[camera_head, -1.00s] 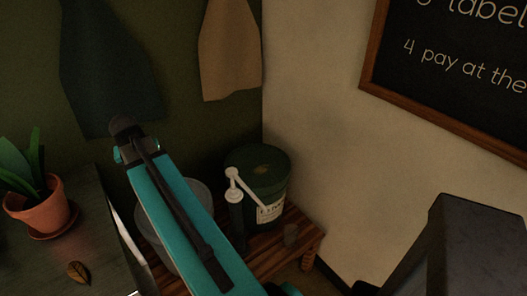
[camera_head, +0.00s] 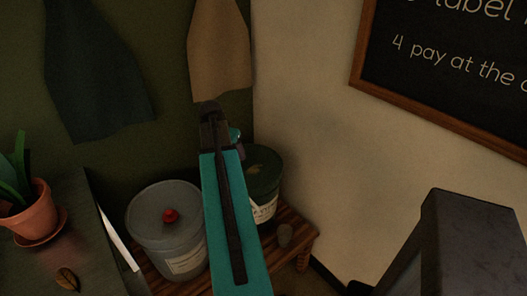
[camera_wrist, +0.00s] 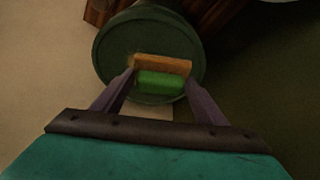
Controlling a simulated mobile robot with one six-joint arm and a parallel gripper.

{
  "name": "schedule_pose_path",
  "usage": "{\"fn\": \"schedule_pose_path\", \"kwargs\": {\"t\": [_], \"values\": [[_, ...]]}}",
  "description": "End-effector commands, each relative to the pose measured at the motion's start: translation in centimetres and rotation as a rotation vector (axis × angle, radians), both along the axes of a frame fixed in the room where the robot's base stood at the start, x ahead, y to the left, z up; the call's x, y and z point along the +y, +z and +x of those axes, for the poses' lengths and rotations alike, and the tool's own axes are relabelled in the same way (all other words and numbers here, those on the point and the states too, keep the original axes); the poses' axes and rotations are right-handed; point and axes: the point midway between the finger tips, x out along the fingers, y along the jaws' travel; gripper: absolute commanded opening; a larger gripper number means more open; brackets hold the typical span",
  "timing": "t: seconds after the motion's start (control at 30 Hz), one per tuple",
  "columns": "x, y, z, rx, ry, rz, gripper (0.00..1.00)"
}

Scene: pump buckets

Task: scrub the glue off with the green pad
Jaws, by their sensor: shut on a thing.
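My gripper (camera_wrist: 161,77) is shut on a two-layer scrubbing pad, with a green layer (camera_wrist: 160,82) and an orange-brown layer (camera_wrist: 162,64). In the wrist view the pad is over the round dark green lid (camera_wrist: 120,48) of a bucket. I cannot tell whether it touches the lid. In the head view the dark green bucket (camera_head: 265,207), with a white label, stands partly behind my arm. A dull yellowish patch, perhaps the glue, shows on its lid (camera_head: 266,160).
A grey bucket (camera_head: 150,237) with a red knob (camera_head: 170,216) stands left of my arm on a slatted wooden bench (camera_head: 300,238). A small grey cup-like thing (camera_head: 285,235) is at right. A potted plant (camera_head: 31,211) and a leaf (camera_head: 67,279) are on the dark counter (camera_head: 75,225).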

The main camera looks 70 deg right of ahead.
Motion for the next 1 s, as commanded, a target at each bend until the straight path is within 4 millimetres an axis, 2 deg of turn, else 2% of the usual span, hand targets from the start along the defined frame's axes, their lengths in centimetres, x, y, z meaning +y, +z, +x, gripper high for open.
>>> {"fn": "schedule_pose_path", "kwargs": {"t": [0.03, 0.2, 0.4, 0.57, 1.0], "values": [[-1.4, -0.4, -1.6, 0.001, -0.042, -0.001, 0.48], [-4.8, -1.3, -6.0, 0.002, -0.166, -0.007, 0.48], [-6.9, -1.9, -9.4, 0.000, -0.254, -0.012, 0.48], [-7.3, -2.0, -10.2, 0.000, -0.275, -0.014, 0.48], [-7.3, -2.6, -10.2, 0.000, -0.274, -0.014, 0.48]]}}
